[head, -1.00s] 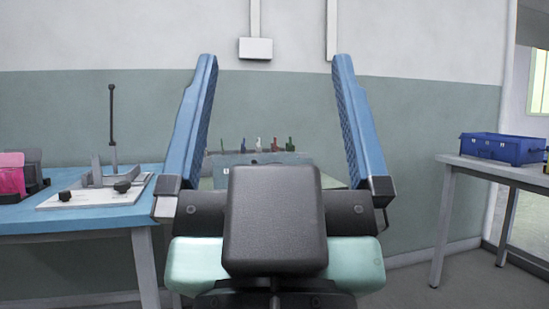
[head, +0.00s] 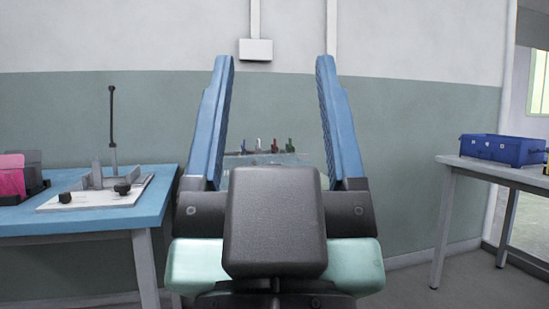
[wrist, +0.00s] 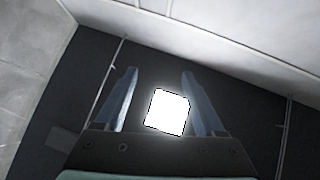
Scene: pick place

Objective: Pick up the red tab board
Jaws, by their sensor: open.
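In the head view, a row of small coloured tabs stands up from a pale holder (head: 238,160) by the wall, seen between my fingers.
A blue-topped table (head: 100,218) on the left bears a white fixture plate (head: 85,198) with a tall thin rod and a pink bin (head: 12,176). A table (head: 490,168) on the right bears a blue crate (head: 500,148). Floor shows between the tables.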

